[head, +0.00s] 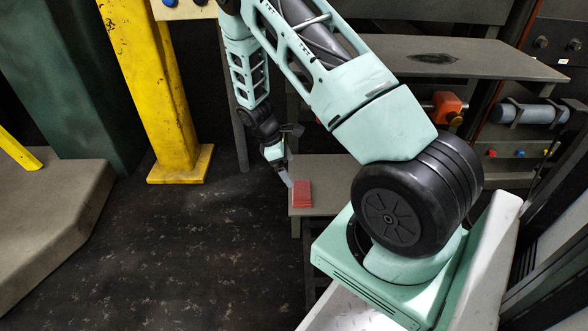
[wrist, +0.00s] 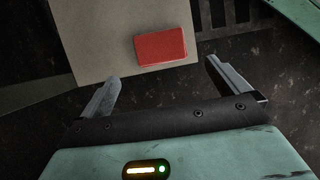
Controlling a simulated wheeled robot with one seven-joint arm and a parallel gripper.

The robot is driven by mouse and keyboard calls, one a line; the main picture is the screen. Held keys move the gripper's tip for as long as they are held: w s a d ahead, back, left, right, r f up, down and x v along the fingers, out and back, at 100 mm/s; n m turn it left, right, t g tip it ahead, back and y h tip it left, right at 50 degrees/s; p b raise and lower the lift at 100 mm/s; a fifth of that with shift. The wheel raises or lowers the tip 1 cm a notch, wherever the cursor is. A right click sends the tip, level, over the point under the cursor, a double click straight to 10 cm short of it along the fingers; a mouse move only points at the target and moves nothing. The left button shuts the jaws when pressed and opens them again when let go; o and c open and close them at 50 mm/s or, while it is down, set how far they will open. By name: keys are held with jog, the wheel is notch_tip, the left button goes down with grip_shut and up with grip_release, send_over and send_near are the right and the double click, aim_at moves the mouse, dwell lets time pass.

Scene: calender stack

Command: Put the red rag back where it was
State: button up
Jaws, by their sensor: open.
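The red rag (head: 302,194) is a folded red block near the front left corner of a low grey shelf (head: 335,172). In the wrist view the rag (wrist: 160,46) lies flat near the edge of the shelf (wrist: 95,55), beyond the fingertips and roughly between their lines. My gripper (head: 285,176) is just left of the rag in the head view. The wrist view shows both fingers of my gripper (wrist: 160,68) spread wide, with nothing between them. I cannot tell its exact height above the shelf.
A yellow post (head: 155,90) stands to the left on the dark floor (head: 180,250). A larger grey shelf (head: 400,55) sits higher, behind my arm. An orange part (head: 447,104) and a grey cylinder (head: 530,113) are at the right. Open floor lies left of the low shelf.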

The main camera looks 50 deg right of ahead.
jog(key=a+r+t+y, duration=0.1)
jog(key=a+r, duration=0.4)
jog(key=a, duration=0.3)
jog(key=s+a+r, duration=0.1)
jog(key=a+r, duration=0.4)
jog(key=a, duration=0.3)
jog(key=a+r+t+y, duration=0.1)
jog(key=a+r, duration=0.5)
jog(key=a, duration=0.2)
jog(key=s+a+r, duration=0.4)
jog(key=s+a, duration=0.3)
jog(key=s, duration=0.2)
jog(key=s+a+r+t+y, duration=0.1)
jog(key=s+a+r, duration=0.4)
jog(key=s, duration=0.5)
jog(key=shift+s+a+r+m, duration=0.15)
jog(key=shift+s+a+m, duration=0.15)
jog(key=shift+a, duration=0.55)
jog(key=shift+p, duration=0.3)
notch_tip(320, 180, up, 47)
jog(key=p, duration=4.7)
